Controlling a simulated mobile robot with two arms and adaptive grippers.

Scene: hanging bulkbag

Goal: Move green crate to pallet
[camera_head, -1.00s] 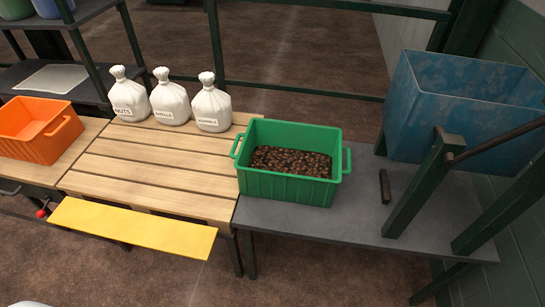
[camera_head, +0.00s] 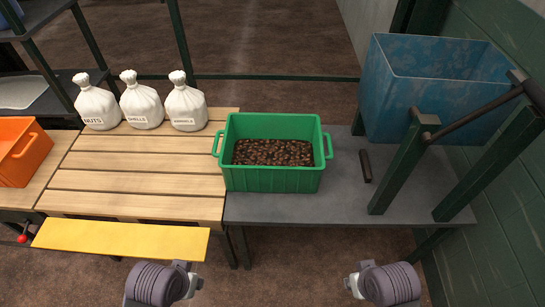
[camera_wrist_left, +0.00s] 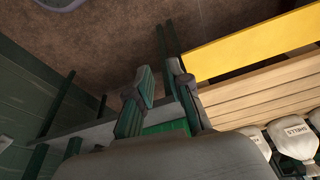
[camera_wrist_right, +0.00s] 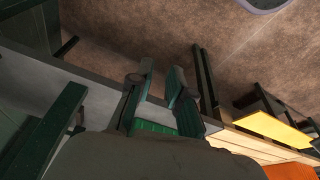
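The green crate (camera_head: 272,178) is an open box with a handle on each short side, part filled with brown nuts or kernels. It stands upright at the left end of the grey table, right beside the wooden pallet (camera_head: 135,182). Its left handle reaches toward the pallet's edge. My left gripper (camera_head: 190,280) and right gripper (camera_head: 354,284) are in front of the table, low in the head view, apart from the crate. In both wrist views the fingers are spread and empty. A bit of green crate shows between them in the left (camera_wrist_left: 165,127) and right (camera_wrist_right: 150,127) wrist views.
Three white sacks (camera_head: 142,106) stand along the pallet's back edge; the rest of its top is clear. A yellow board (camera_head: 120,240) runs along its front. An orange crate (camera_head: 22,152) is at left. A blue bin (camera_head: 435,92) on a green frame and a dark bar (camera_head: 366,166) are right.

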